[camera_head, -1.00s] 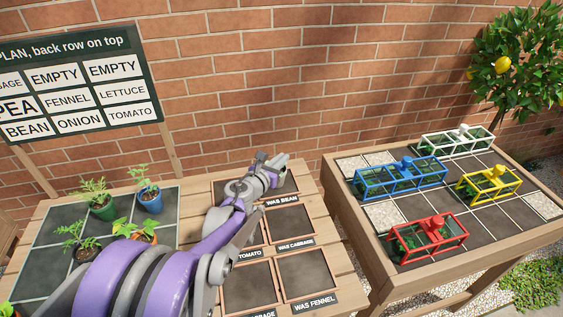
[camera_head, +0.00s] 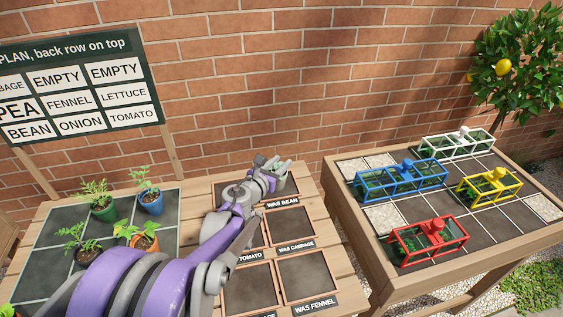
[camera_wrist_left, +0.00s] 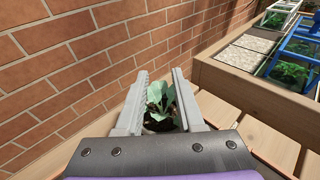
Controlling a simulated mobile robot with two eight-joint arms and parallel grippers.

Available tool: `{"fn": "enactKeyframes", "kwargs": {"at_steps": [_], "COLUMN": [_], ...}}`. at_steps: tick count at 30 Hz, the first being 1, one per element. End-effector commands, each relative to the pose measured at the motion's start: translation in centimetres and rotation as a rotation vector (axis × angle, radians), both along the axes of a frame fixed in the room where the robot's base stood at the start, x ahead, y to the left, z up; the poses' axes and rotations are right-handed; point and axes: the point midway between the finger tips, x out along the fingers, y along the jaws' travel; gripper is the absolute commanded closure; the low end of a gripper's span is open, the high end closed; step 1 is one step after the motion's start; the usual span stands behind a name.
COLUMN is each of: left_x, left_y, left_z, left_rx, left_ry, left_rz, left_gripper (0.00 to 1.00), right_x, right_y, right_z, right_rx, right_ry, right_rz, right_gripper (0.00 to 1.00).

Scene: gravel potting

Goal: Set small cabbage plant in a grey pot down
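The small cabbage plant (camera_wrist_left: 160,98) has broad pale green leaves and shows between the two fingers of my left gripper (camera_wrist_left: 161,85) in the left wrist view. Its pot is mostly hidden; only a dark part shows low between the fingers, which appear shut on it. In the head view my left gripper (camera_head: 277,168) is at the far end of the slatted table, over or at the back compartment behind the "WAS BEAN" label (camera_head: 283,202), with a bit of the cabbage plant (camera_head: 284,166) showing. I cannot tell whether the pot touches the surface. My right gripper is out of view.
Potted seedlings stand on a dark tiled mat (camera_head: 45,265) at left, including a blue pot (camera_head: 151,204) and an orange pot (camera_head: 145,242). Front compartments (camera_head: 305,272) look empty. A brick wall rises behind. A second table (camera_head: 350,222) at right holds coloured cloches.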

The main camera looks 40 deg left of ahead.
Motion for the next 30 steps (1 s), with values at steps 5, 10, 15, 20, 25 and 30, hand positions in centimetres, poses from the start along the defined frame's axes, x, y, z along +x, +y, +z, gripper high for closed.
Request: {"fn": "enactKeyframes", "kwargs": {"at_steps": [5,10,15,20,25,30], "left_x": [-3.8,-7.3,-9.6,-10.5,-10.5,-10.5], "left_y": [-0.6,-1.2,-1.6,-1.9,-1.9,-1.9], "left_z": [1.0,1.6,2.1,2.2,2.1,2.4], "left_rx": [0.001,0.000,0.001,0.000,0.000,0.000], "left_ry": [-0.001,-0.001,-0.001,0.000,0.000,-0.001], "left_rz": [0.003,0.003,0.002,0.000,-0.001,-0.001], "left_gripper": [0.63,0.63,0.63,0.63,0.63,0.63], "right_x": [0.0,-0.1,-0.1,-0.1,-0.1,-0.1], "right_y": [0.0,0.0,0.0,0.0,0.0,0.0], "right_z": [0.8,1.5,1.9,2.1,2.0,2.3], "right_rx": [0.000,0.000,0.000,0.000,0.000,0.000], "right_ry": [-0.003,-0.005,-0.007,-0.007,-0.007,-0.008], "right_rz": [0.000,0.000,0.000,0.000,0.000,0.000], "right_gripper": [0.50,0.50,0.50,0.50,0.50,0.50]}}
